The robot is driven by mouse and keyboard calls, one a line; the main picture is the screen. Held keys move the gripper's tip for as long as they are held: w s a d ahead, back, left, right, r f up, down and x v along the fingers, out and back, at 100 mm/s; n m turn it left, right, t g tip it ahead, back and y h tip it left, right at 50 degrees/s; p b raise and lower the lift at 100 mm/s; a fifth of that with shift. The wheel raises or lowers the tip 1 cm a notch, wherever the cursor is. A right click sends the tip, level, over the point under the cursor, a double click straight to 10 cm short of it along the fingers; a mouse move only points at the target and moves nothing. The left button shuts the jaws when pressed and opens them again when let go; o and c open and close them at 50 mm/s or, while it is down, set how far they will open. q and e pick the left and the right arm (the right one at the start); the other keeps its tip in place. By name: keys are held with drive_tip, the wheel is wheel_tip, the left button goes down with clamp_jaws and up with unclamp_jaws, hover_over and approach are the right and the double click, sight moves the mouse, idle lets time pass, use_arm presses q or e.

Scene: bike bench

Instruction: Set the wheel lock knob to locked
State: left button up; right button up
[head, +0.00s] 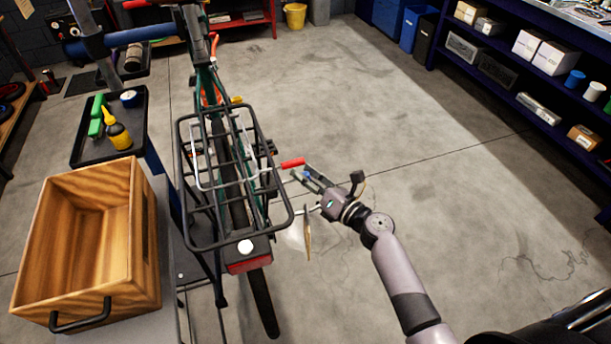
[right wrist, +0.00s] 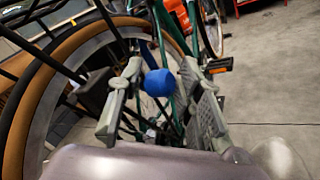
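The bike (head: 240,170) stands upright with a black rear rack over its rear wheel (head: 262,303). In the right wrist view a round blue knob (right wrist: 160,82) shows beside the rear wheel, probably the wheel lock knob; I cannot read its setting. My right gripper (head: 300,174) is beside the rack's right side. In the right wrist view it (right wrist: 162,72) is open, with one finger on each side of the blue knob and visible gaps to both. I cannot tell how deep the knob lies between the fingertips. My left gripper is out of view.
A red-ended lever (head: 293,163) sticks out close to my right gripper. A wooden crate (head: 135,240) and a black tray (head: 135,145) with bottles stand left of the bike. Shelves (head: 505,90) line the right. The floor between is clear.

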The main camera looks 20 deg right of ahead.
clamp_jaws()
idle(0.4)
drive_tip(key=a+p, duration=0.1)
drive_tip(key=a, duration=0.2)
drive_tip(key=shift+s, duration=0.1)
drive_tip(key=shift+o, duration=1.9)
unclamp_jaws()
drive_tip(key=shift+d, duration=0.1)
drive_tip(key=v, duration=1.2)
drive_tip(key=shift+c, duration=0.4)
